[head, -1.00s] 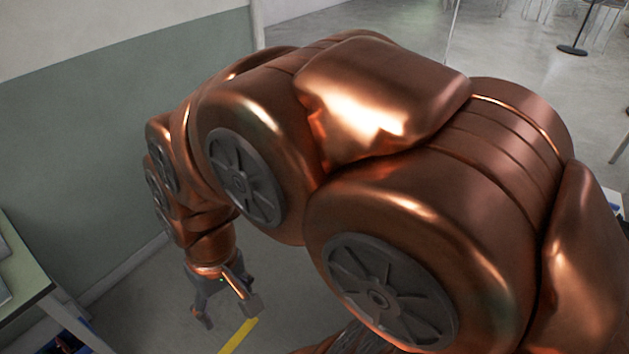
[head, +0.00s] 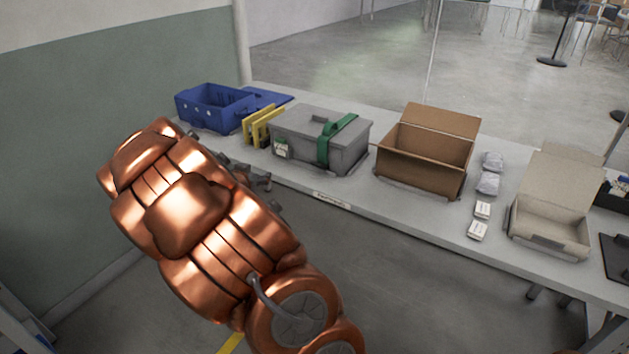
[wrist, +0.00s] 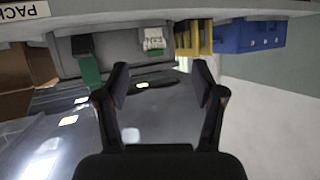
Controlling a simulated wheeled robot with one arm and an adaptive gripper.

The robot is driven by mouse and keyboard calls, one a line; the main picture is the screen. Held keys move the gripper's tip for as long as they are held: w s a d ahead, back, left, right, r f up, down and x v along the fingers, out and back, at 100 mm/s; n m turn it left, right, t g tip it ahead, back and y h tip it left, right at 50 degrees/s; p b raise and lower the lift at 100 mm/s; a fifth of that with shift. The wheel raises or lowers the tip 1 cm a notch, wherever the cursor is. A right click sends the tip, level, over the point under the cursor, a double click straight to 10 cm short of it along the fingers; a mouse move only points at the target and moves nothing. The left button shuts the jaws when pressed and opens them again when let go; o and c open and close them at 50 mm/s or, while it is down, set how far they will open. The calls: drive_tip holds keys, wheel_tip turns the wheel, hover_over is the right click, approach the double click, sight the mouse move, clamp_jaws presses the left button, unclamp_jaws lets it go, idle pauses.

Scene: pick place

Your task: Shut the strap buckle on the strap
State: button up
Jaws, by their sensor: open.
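A grey lidded box (head: 296,139) stands on the bench with a green strap (head: 323,150) running over its lid and down its front. In the wrist view the picture is turned over, and the strap (wrist: 90,70) shows at the left of the box. A dark piece (wrist: 82,45) on the strap looks like the buckle; I cannot tell whether it is shut. My gripper (head: 266,190) is in front of the bench edge, apart from the box, and partly hidden by my arm. In the wrist view my gripper (wrist: 162,82) has its fingers spread with nothing between them.
The bench (head: 400,212) also bears a blue crate (head: 207,108), yellow dividers (head: 262,128), an open brown carton (head: 424,160), small white packs (head: 478,229) and an open pale box (head: 548,222). A white label (head: 281,149) sits on the grey box's front.

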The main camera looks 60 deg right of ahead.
drive_tip(key=shift+s+d+f+m+g+h+b, duration=0.8)
drive_tip(key=shift+s+d, duration=0.6)
drive_tip(key=shift+d, duration=1.6)
drive_tip(key=shift+s+d+f+m+g+h+b, duration=0.5)
drive_tip(key=shift+s+d+g+h, duration=0.6)
drive_tip(key=shift+d, duration=1.85)
drive_tip(key=shift+s+d+f+m+g+h+b, duration=0.6)
drive_tip(key=shift+s+d+h, duration=0.8)
drive_tip(key=shift+d, duration=1.6)
drive_tip(key=shift+s+f+y, duration=0.15)
drive_tip(key=shift+s+y, duration=0.15)
drive_tip(key=shift+c, duration=0.3)
drive_tip(key=c, duration=1)
drive_tip(key=shift+c, duration=0.2)
